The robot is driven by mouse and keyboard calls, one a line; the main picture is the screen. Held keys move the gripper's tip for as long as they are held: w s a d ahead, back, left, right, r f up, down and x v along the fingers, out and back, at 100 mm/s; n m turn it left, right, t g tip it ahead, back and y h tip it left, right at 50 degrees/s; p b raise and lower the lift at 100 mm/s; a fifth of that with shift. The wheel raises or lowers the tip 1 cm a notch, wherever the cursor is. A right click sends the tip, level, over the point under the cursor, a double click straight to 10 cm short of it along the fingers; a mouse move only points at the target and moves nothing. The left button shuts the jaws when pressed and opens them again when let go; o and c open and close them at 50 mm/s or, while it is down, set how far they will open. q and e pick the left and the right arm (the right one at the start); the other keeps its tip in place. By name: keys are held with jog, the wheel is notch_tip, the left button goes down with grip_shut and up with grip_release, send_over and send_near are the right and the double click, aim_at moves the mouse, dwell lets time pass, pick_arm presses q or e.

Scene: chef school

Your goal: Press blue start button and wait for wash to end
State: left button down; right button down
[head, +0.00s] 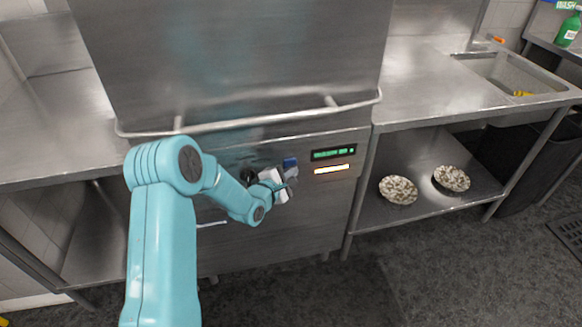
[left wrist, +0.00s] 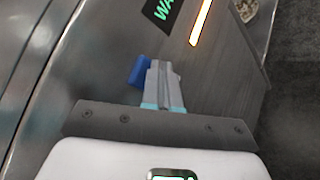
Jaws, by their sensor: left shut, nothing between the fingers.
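The blue start button (head: 290,162) is on the front panel of the steel dishwasher (head: 230,60), left of a green-lit display (head: 333,153). It also shows in the left wrist view as a blue block (left wrist: 138,71). My left gripper (head: 291,178) is shut and empty in front of the panel. In the left wrist view its fingertips (left wrist: 160,66) are beside the button and partly overlap it; I cannot tell whether they touch. The dishwasher hood is down, with its handle bar (head: 250,122) across the front. The display text is only partly legible. My right gripper is not in view.
An orange-white light strip (head: 332,169) glows under the display. Steel counters flank the machine, with a sink (head: 515,75) at the right. Two speckled bowls (head: 398,189) (head: 451,178) are on the lower right shelf. A green bottle (head: 568,30) stands at upper right.

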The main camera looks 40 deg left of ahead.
pick_arm(q)
jog(key=shift+s+d, duration=0.55)
jog(key=shift+d, duration=0.1)
jog(key=s+d+b, duration=0.1)
jog(key=s+d, duration=0.2)
jog(key=d, duration=0.1)
jog(key=shift+s+b, duration=0.15)
jog(key=shift+b, duration=0.15)
jog(key=shift+a, duration=0.1)
dwell(0.6)
